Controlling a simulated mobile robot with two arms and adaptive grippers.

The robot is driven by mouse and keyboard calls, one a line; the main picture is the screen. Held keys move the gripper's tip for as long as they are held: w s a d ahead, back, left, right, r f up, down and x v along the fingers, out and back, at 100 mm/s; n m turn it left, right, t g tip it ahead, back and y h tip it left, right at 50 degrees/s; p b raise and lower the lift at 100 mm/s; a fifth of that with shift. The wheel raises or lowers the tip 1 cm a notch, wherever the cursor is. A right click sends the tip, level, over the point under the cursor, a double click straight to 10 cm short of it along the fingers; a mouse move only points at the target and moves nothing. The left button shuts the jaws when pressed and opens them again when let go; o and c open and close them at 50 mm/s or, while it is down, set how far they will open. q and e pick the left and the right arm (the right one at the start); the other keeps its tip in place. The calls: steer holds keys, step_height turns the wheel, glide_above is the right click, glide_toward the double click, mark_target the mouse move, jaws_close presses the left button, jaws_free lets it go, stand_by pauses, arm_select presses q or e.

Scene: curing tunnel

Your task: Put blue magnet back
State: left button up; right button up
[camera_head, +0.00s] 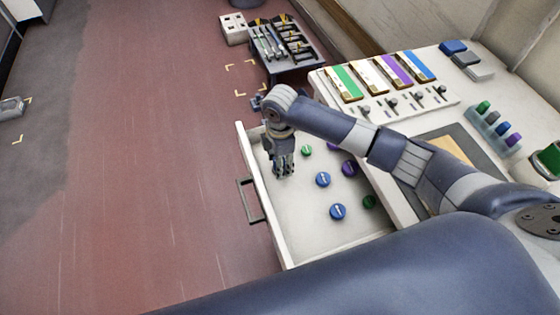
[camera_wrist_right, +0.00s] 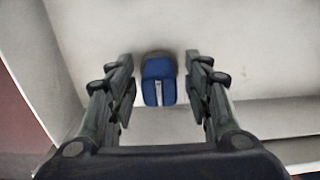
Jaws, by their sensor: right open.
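My right gripper (camera_head: 284,168) points down into the far left part of the open white drawer (camera_head: 305,240). In the right wrist view its fingers are open, and a blue magnet (camera_wrist_right: 158,82) with a white mark shows between the fingertips, with a gap on each side. In the head view the gripper hides that spot. Two round blue magnets with white marks lie in the drawer, an upper one (camera_head: 323,179) and a lower one (camera_head: 337,211). My left gripper is not in view.
The drawer also holds green magnets (camera_head: 369,201) and purple magnets (camera_head: 349,168). The worktop at right bears coloured strips (camera_head: 373,75) and a rack of coloured cylinders (camera_head: 494,130). A tool tray (camera_head: 298,68) stands beyond the drawer.

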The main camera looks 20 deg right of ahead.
step_height(320, 180, up, 12)
stand_by(0.4)
steer(key=shift+f, duration=0.1)
